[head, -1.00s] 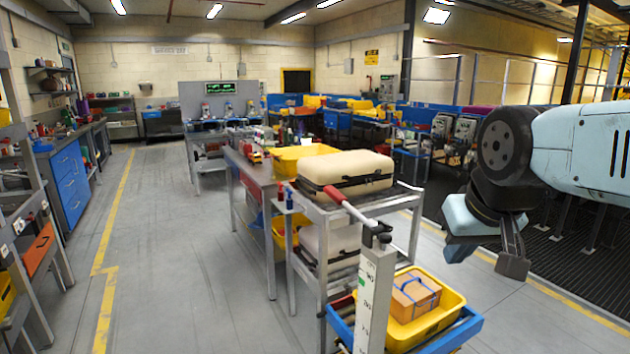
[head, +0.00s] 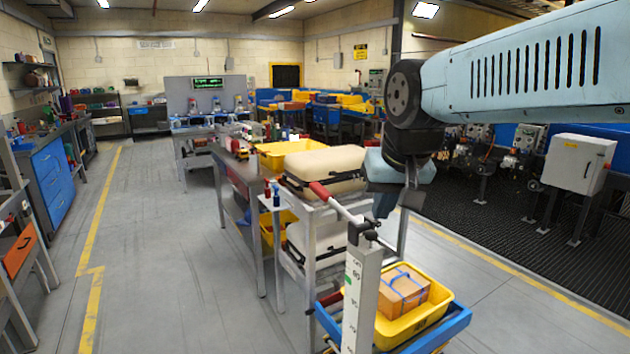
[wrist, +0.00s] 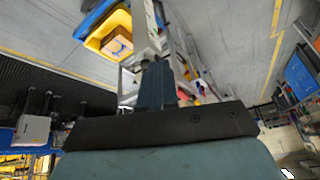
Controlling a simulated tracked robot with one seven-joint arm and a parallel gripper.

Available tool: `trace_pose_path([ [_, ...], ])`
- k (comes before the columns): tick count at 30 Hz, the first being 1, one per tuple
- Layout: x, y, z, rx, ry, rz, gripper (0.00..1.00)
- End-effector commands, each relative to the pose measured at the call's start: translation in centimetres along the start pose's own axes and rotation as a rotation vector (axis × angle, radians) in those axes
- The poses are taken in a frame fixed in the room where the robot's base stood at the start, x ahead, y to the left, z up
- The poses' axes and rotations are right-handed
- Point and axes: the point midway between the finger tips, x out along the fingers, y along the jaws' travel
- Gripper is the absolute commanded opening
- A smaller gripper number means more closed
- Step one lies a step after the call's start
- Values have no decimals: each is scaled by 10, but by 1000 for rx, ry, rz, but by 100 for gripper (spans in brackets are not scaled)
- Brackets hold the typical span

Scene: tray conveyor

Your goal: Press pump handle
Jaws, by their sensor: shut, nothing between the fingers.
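The pump handle (head: 338,207) is a pale bar with a red grip at its upper left end. It slants down to the top of a white post with a printed scale (head: 363,300). My gripper (head: 381,214) hangs pointing down just right of the handle, close to its lower end; I cannot tell whether they touch. In the wrist view the fingers (wrist: 156,88) are shut with nothing between them. They hide part of the post and cart beyond, and the handle is not clearly seen there.
A yellow bin (head: 436,316) with a strapped cardboard box (head: 402,290) sits in a blue tray (head: 462,318) right of the post. A cream case (head: 326,167) lies on the cart behind the handle. Open floor (head: 180,270) is at the left.

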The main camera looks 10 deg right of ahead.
Motion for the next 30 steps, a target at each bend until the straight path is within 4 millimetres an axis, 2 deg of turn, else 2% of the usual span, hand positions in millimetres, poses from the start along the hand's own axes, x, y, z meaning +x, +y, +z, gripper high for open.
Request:
trace_pose_path([
  [1, -1, -2, -18, 38, -15, 0, 0],
  [3, -3, -6, -44, 100, -32, 0, 0],
  [8, -2, -13, -99, 239, -74, 6, 0],
  [14, 10, -22, -167, 412, -123, 22, 0],
  [23, 49, -34, -261, 671, -191, 64, 0],
  [30, 96, -43, -328, 876, -240, 113, 0],
])
